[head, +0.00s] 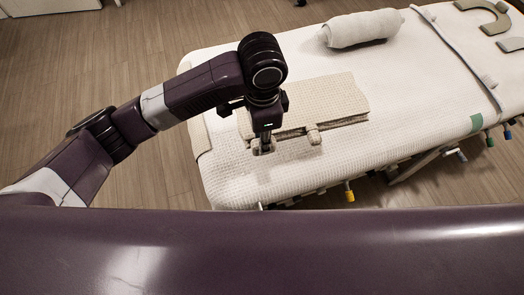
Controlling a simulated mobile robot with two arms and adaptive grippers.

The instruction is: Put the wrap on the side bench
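A folded beige waffle-textured cloth, which looks like the wrap (335,100), lies flat on the white padded table. A small pale tab or roll (314,135) sticks out at its near edge. My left gripper (263,148) points down at the cloth's near left corner, and its arm hides part of that corner. Its fingertips are small and close together, and I cannot tell whether they touch or grip the cloth. My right gripper is out of view. No side bench can be clearly made out.
The white treatment table (420,110) carries a rolled white towel (360,28) at the back and a strap (460,55) across it. Beige curved pads (485,15) lie far right. Coloured knobs (349,192) hang at the near edge. A white furniture piece (45,5) stands far left; wooden floor (130,50) is clear.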

